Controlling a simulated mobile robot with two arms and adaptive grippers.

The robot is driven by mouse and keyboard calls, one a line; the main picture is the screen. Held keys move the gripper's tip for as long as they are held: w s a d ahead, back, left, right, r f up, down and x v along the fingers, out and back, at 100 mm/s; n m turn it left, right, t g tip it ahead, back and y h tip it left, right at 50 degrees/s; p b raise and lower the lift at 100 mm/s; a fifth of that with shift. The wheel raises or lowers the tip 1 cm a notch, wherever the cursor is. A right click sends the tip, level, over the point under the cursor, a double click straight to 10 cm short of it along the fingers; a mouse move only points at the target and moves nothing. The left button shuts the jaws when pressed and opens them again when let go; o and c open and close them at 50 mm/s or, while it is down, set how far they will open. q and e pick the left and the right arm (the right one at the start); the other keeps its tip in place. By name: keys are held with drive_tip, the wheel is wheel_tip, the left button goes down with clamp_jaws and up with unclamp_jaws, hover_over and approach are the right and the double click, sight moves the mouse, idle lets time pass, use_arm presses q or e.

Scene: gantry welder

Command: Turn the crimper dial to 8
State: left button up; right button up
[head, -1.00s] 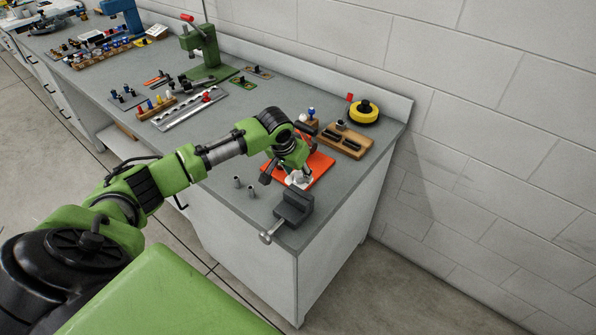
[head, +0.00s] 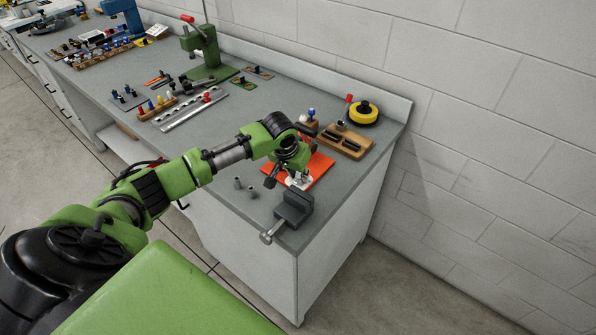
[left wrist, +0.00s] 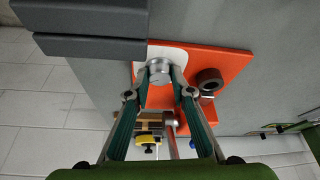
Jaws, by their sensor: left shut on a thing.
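The crimper's orange base plate (head: 322,165) lies near the front corner of the bench and also shows in the left wrist view (left wrist: 230,62). The silver round dial (left wrist: 158,72) sits on a white plate (left wrist: 178,54) on this base. My left gripper (head: 292,180) is over the white plate in the head view. In the left wrist view its two fingers (left wrist: 160,76) are closed on the sides of the dial. I cannot read any numbers or a pointer on the dial. A dark round part (left wrist: 209,80) stands on the orange base beside the right finger. My right gripper is not in view.
A dark grey vise (head: 293,207) stands close by at the bench edge and shows in the left wrist view (left wrist: 85,30). Two small grey posts (head: 245,187) stand left of it. A wooden tray (head: 345,143) and yellow roll (head: 363,113) are behind.

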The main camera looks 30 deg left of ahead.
use_arm(q)
drive_tip(key=n+p, duration=0.1)
drive_tip(key=p, duration=0.1)
drive_tip(key=n+y+p, duration=0.1)
drive_tip(key=n+p, duration=0.2)
drive_tip(key=n, duration=0.1)
drive_tip(key=shift+w+d+r+g+y+p, duration=0.1)
drive_tip(key=shift+d+r+g+y+p, duration=0.1)
drive_tip(key=shift+d+g+y+p, duration=0.15)
drive_tip(key=shift+n+p, duration=0.35)
drive_tip(key=shift+n, duration=0.15)
drive_tip(key=shift+f+n+g+y+p, duration=0.15)
drive_tip(key=shift+n+g+y+p, duration=0.4)
drive_tip(key=shift+n, duration=0.65)
clamp_jaws()
drive_tip(key=shift+w+n+g, duration=0.1)
drive_tip(key=shift+n+g, duration=0.2)
drive_tip(key=shift+n, duration=0.9)
drive_tip(key=shift+a+y, duration=0.1)
drive_tip(key=shift+y, duration=0.2)
drive_tip(key=o, duration=1.1)
unclamp_jaws()
